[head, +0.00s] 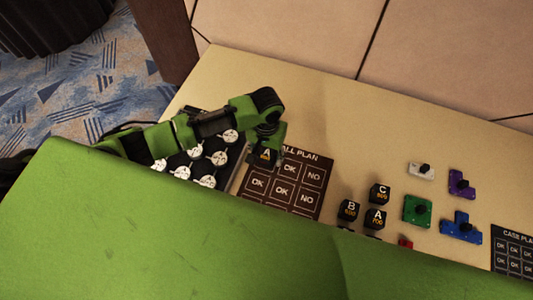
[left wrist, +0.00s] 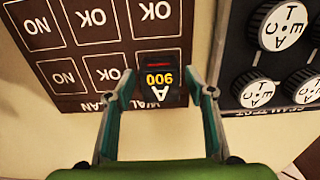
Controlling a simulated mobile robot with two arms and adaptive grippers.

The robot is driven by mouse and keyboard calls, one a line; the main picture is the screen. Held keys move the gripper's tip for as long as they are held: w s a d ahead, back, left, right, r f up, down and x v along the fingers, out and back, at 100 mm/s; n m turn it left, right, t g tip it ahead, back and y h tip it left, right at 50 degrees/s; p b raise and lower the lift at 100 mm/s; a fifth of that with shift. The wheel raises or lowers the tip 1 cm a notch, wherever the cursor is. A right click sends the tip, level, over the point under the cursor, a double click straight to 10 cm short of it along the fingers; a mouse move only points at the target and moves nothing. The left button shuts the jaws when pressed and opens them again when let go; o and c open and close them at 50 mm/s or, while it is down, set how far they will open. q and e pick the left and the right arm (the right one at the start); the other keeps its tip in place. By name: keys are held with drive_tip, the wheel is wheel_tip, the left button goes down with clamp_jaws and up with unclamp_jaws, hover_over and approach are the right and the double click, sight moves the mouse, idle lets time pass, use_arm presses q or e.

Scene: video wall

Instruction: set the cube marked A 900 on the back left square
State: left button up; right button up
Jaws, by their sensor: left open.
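The black cube marked A 900 (left wrist: 160,82) stands at the back left square of the dark brown wall plan (head: 291,188), which also shows in the left wrist view (left wrist: 95,48). In the head view the cube (head: 265,157) is partly hidden under my left gripper (head: 266,150). In the left wrist view my left gripper (left wrist: 160,86) is open, with one finger on each side of the cube. The cube hides that square's marking and part of the plan's title. Whether the fingers touch the cube is hard to tell. My right gripper is not in view.
A black panel with white round dials (head: 203,160) lies close left of the plan. To the right stand black cubes marked B (head: 348,210), C (head: 380,194) and A 700 (head: 375,219). Coloured knobbed pieces and a case plan (head: 515,255) lie farther right. The table behind is clear.

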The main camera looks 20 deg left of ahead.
sight(267, 154)
use_arm(q)
wheel_tip(267, 154, up, 12)
drive_tip(key=shift+b, duration=0.35)
drive_tip(key=shift+r, duration=0.1)
idle(0.4)
